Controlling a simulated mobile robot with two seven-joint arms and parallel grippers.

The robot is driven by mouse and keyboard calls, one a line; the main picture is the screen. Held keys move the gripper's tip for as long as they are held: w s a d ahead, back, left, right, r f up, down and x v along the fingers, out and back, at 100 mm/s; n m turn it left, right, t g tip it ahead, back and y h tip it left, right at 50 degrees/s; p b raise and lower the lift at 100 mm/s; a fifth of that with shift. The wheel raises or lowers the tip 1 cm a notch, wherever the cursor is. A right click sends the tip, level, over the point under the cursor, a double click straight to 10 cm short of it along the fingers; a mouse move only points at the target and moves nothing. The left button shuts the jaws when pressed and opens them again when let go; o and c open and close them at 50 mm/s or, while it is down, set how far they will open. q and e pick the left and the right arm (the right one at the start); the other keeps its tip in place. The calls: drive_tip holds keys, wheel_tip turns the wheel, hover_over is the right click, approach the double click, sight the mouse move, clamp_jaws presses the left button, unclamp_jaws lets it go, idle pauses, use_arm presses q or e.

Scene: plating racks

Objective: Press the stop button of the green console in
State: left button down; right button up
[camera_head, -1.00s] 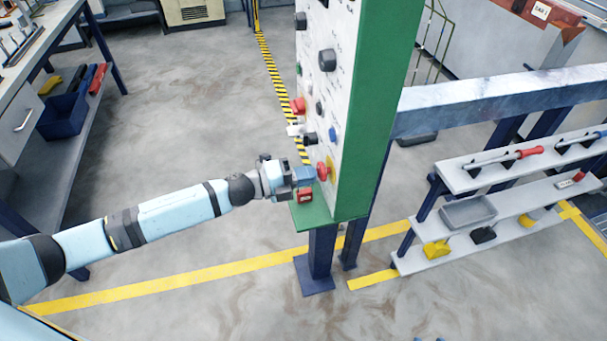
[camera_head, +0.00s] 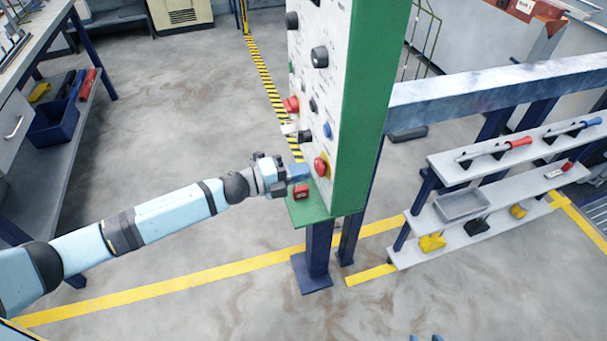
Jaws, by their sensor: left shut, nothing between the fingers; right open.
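The green console (camera_head: 364,110) stands upright at centre, its white panel (camera_head: 331,98) facing left. A red round stop button (camera_head: 321,167) on a yellow collar sits low on the panel. My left gripper (camera_head: 306,171) is shut and empty. Its blue fingertips are just left of the stop button, at about its height; I cannot tell whether they touch it. Below the fingers, a small red block (camera_head: 301,192) sits on the console's green ledge (camera_head: 310,209). Of my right gripper (camera_head: 425,338), only two separated blue tips show at the bottom edge.
Black knobs, a blue button (camera_head: 327,130) and another red control (camera_head: 291,104) are higher on the panel. A grey shelf rack (camera_head: 440,241) with tools and trays stands right. A workbench (camera_head: 40,45) is at left. The floor between is clear.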

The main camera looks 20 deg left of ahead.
use_arm(q)
drive_tip(key=b+v, duration=0.1)
drive_tip(key=v, duration=1.1)
use_arm(e)
drive_tip(key=shift+s+a+f, duration=0.35)
drive_tip(key=shift+s+a, duration=0.05)
drive_tip(key=shift+a, duration=0.1)
use_arm(q)
drive_tip(key=shift+f, duration=0.1)
use_arm(e)
drive_tip(key=shift+s+f, duration=0.1)
drive_tip(key=shift+f, duration=0.05)
use_arm(q)
drive_tip(key=shift+s, duration=0.1)
